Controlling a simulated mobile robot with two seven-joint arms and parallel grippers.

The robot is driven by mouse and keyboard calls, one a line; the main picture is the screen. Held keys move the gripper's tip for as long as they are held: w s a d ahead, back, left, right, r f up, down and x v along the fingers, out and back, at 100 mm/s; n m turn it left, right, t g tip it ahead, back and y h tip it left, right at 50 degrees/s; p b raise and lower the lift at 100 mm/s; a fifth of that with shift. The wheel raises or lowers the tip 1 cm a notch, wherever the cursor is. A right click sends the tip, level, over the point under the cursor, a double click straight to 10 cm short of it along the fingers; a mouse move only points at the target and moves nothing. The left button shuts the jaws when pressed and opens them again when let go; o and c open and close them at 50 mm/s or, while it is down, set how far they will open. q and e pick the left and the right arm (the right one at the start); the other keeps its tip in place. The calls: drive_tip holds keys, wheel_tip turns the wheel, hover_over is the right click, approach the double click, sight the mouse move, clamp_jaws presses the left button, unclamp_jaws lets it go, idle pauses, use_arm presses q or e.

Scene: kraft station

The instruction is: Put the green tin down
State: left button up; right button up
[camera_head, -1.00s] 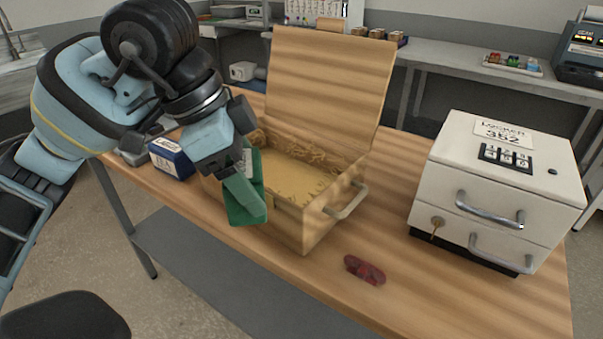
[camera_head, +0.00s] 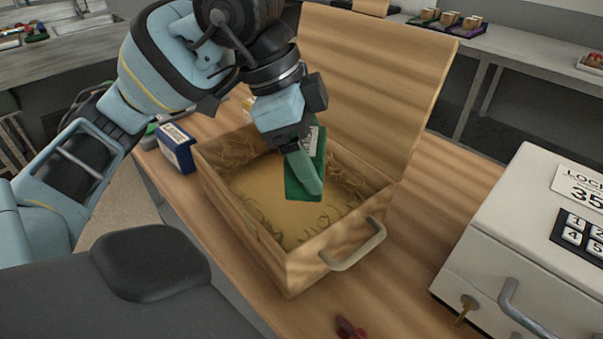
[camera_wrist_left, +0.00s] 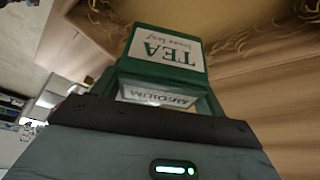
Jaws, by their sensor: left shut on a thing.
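The green tin (camera_head: 306,188) is in my left gripper (camera_head: 303,165), over the inside of the open wooden box (camera_head: 316,262). The gripper is shut on it. In the left wrist view the green tin (camera_wrist_left: 166,48) shows a white label reading "TEA", and the gripper's fingers (camera_wrist_left: 165,85) are on both its sides. The box lid stands up at the back, and shavings line the inside. I cannot tell whether the tin touches the box floor. My right gripper is not in view.
A blue box (camera_head: 177,150) stands left of the wooden box. A white locker with a keypad (camera_head: 530,235) is at the right. A red object (camera_head: 348,329) lies at the front edge of the view. The table between box and locker is clear.

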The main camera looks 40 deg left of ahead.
use_arm(q)
drive_tip(key=shift+w+f, duration=0.1)
drive_tip(key=shift+f, duration=3.8)
drive_tip(key=shift+f+b, duration=0.2)
drive_tip(key=shift+b, duration=0.2)
drive_tip(key=o, duration=1.1)
drive_tip(key=shift+r, duration=0.1)
drive_tip(key=shift+r+p, duration=0.25)
drive_tip(key=shift+p, duration=0.05)
drive_tip(key=v, duration=1.2)
